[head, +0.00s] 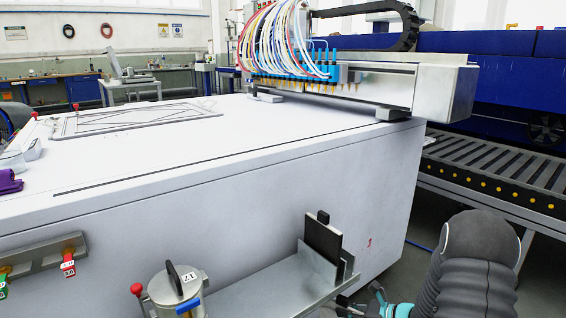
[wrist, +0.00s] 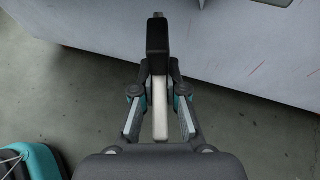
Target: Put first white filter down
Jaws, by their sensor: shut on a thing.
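In the wrist view my gripper (wrist: 159,98) is shut on the white filter (wrist: 160,112), which shows as a narrow pale strip between the fingers. A black block-like end (wrist: 158,36) extends beyond the fingertips. The filter hangs clear of other things in that view, above the grey floor. In the head view only a small teal part of my gripper (head: 378,302) shows at the bottom edge, and the held filter cannot be made out there.
A metal shelf (head: 262,292) on the bench's (head: 240,205) front carries an upright dark plate (head: 323,241) in a slotted holder (head: 347,268). Left of it stands a metal canister (head: 178,290) with a black handle and blue lever.

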